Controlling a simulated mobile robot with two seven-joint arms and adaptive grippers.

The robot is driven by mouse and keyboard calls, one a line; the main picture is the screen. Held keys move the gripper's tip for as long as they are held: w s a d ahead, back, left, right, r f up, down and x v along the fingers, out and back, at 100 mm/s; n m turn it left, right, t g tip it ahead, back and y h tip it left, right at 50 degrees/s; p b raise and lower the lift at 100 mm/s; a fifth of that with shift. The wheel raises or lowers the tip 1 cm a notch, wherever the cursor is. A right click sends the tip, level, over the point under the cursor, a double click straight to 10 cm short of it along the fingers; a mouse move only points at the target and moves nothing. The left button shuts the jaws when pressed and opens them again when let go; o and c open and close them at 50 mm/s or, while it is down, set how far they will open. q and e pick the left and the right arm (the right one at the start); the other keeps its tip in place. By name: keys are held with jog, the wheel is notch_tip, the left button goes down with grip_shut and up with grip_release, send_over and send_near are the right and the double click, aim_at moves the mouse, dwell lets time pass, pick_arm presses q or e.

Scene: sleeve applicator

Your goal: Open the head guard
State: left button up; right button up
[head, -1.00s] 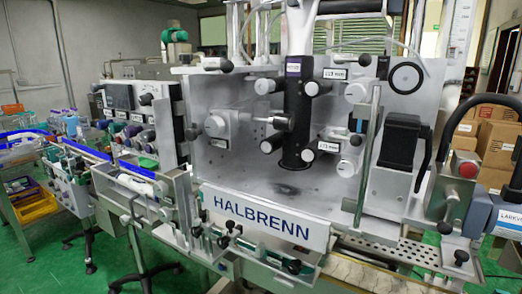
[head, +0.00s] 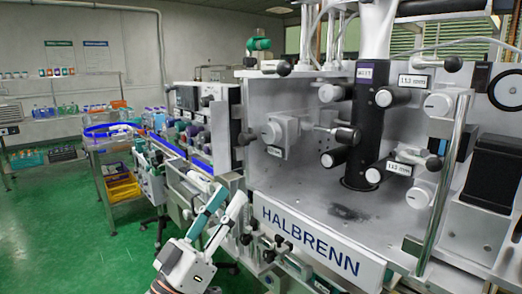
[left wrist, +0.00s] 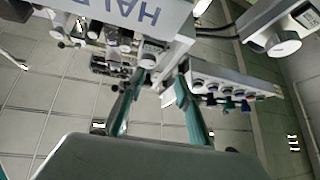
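The HALBRENN machine (head: 310,243) stands at the right of the head view. Its working head is a black column (head: 365,125) with white and black knobs, in front of a pale metal back plate. A vertical steel bar (head: 445,180) stands in front of the head at the right; I cannot tell whether it is the handle of the head guard. No clear guard panel can be made out. My left gripper (head: 231,193) is low, left of the nameplate, with fingers apart and nothing between them. It shows open in the left wrist view (left wrist: 160,76). My right gripper is out of view.
A conveyor with blue rails (head: 165,143) and knobs runs left of the machine, close to my left gripper. A cart with yellow trays (head: 122,187) stands further left. Shelves with bottles line the back wall. Green floor at left is clear.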

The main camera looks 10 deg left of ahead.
pick_arm(q)
jog(key=t+h, duration=0.1)
send_near(242, 141)
jog(key=w+r, duration=0.2)
jog(key=p+x, duration=0.1)
jog(key=x, duration=0.1)
jog(key=p+x, duration=0.1)
jog(key=x, duration=0.1)
jog(key=p+x, duration=0.1)
jog(key=x, duration=0.1)
jog(key=shift+d+r, duration=0.25)
jog(key=shift+d, duration=0.2)
jog(key=shift+w+d+r, duration=0.15)
jog(key=shift+w+d, duration=0.05)
jog(key=shift+w, duration=0.2)
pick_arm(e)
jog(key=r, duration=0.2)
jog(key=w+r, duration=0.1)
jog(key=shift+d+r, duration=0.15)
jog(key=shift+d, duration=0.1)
pick_arm(q)
grip_shut()
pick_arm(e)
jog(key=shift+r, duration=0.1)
